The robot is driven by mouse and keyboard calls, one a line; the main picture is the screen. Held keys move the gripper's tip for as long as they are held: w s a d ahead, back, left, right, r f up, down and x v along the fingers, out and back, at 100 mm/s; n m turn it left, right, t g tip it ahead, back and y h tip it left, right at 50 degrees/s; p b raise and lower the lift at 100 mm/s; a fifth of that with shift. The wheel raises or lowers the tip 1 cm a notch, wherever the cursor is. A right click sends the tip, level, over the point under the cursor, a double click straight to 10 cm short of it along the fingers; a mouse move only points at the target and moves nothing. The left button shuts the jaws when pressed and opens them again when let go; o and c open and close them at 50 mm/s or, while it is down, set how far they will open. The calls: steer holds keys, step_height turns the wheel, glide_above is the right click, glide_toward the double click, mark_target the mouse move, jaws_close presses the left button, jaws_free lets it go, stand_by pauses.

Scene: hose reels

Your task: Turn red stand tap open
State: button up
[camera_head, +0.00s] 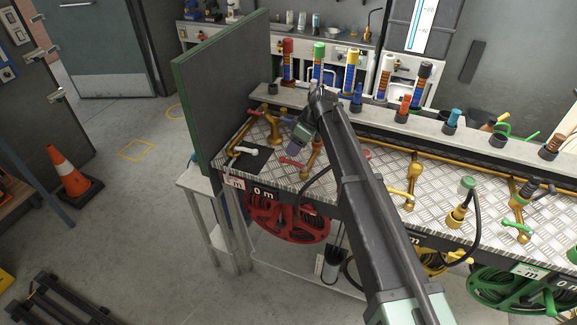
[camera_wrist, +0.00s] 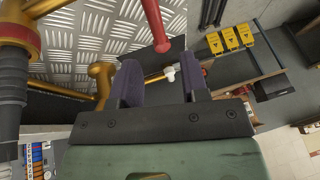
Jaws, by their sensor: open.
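A red lever handle (camera_head: 292,163) sits by a brass standpipe (camera_head: 312,160) on the metal-plate bench, above the red hose reel. In the wrist view a red lever (camera_wrist: 157,28) comes down from the top edge. Its rounded end lies in line with the gap between my fingers. My gripper (camera_head: 293,149) is just above and behind the lever in the head view. It is open, with its two dark fingers (camera_wrist: 163,82) apart and nothing held between them. I cannot tell whether a finger touches the lever. My arm hides part of the bench.
A red hose reel (camera_head: 288,222) hangs under the bench edge. A tall dark panel (camera_head: 222,85) closes the bench's left end. A white nozzle (camera_head: 245,151) lies on a black mat. More brass pipework (camera_head: 271,122) stands behind, and a brass tap (camera_head: 411,185) stands right of my arm.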

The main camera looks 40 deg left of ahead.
mark_target(293, 163)
steer(key=b+x, duration=0.2)
steer(key=x, duration=0.3)
steer(key=shift+b, duration=0.35)
steer(key=shift+r, duration=0.1)
steer(key=shift+c, duration=0.4)
jaws_close()
